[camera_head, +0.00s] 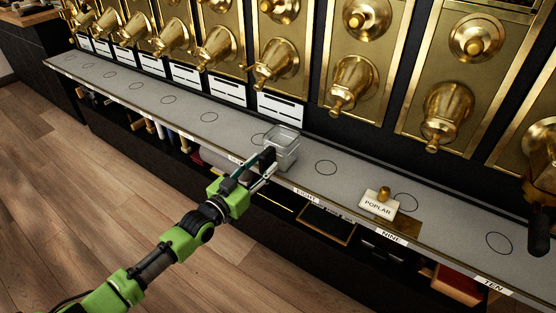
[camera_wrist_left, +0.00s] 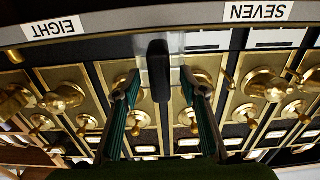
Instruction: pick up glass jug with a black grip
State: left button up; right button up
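The glass jug (camera_head: 286,152) is a clear, squarish vessel standing upright on the grey counter ledge, near the EIGHT label. Its black grip (camera_head: 268,155) faces my left arm. In the left wrist view, which looks upside down, the black grip (camera_wrist_left: 159,70) stands between the two fingers, with part of the clear jug (camera_wrist_left: 176,44) behind it. My left gripper (camera_head: 258,172) has its fingers on either side of the grip. In the left wrist view the gripper (camera_wrist_left: 158,82) is open, with gaps beside the grip. My right gripper is not in view.
Brass dispensers (camera_head: 276,66) line the wall behind the ledge (camera_head: 340,184). A POPLAR sign (camera_head: 378,207) with a brass knob stands to the right. A dark-handled object (camera_head: 540,232) is at the right edge. Open shelves with items lie below the ledge. The ledge left of the jug is clear.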

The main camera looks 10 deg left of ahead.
pick_arm(q)
jog(key=shift+x, duration=1.35)
grip_shut()
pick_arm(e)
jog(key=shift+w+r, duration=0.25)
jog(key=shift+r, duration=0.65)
pick_arm(q)
jog(key=shift+r, duration=0.1)
jog(key=shift+r, duration=0.4)
notch_tip(320, 180, up, 9)
jog(key=shift+r+p, duration=0.1)
jog(key=shift+p, duration=1.1)
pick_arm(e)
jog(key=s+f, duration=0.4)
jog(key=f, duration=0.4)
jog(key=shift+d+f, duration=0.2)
